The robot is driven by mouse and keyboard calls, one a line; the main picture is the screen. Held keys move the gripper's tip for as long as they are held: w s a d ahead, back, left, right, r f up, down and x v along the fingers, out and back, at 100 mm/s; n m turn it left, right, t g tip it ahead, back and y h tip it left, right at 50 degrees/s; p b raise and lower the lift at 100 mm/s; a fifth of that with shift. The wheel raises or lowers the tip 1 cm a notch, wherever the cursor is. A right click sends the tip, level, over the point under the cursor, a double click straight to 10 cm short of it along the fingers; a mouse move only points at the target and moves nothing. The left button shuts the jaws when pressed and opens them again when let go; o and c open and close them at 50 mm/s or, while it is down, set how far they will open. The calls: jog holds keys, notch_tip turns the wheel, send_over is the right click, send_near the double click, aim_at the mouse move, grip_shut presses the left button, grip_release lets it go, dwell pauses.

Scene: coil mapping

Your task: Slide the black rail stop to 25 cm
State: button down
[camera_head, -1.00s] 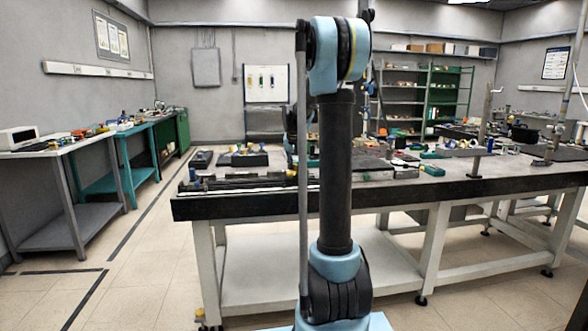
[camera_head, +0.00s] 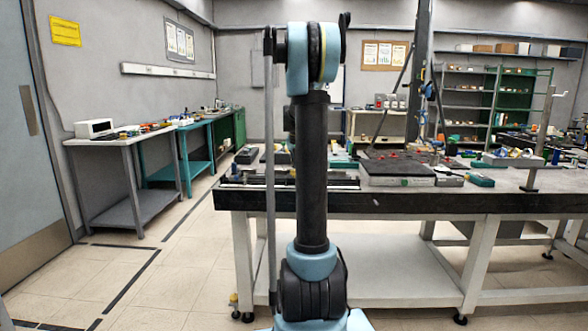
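A low dark rail (camera_head: 345,181) with a pale strip runs along the front left edge of the large workbench (camera_head: 420,203). My own arm stands upright in front of it and hides its middle. Small dark parts with a blue piece (camera_head: 235,170) sit at the rail's left end. I cannot tell whether one of them is the black rail stop, and no scale marks can be read. My gripper is not in view; only my arm's links and joints show.
A flat dark plate on a grey block (camera_head: 398,172) lies right of the rail, with a green-ended tool (camera_head: 480,180) beside it. An upright stand (camera_head: 540,140) is further right. Side benches (camera_head: 108,140) line the left wall. The floor left of the workbench (camera_head: 175,270) is clear.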

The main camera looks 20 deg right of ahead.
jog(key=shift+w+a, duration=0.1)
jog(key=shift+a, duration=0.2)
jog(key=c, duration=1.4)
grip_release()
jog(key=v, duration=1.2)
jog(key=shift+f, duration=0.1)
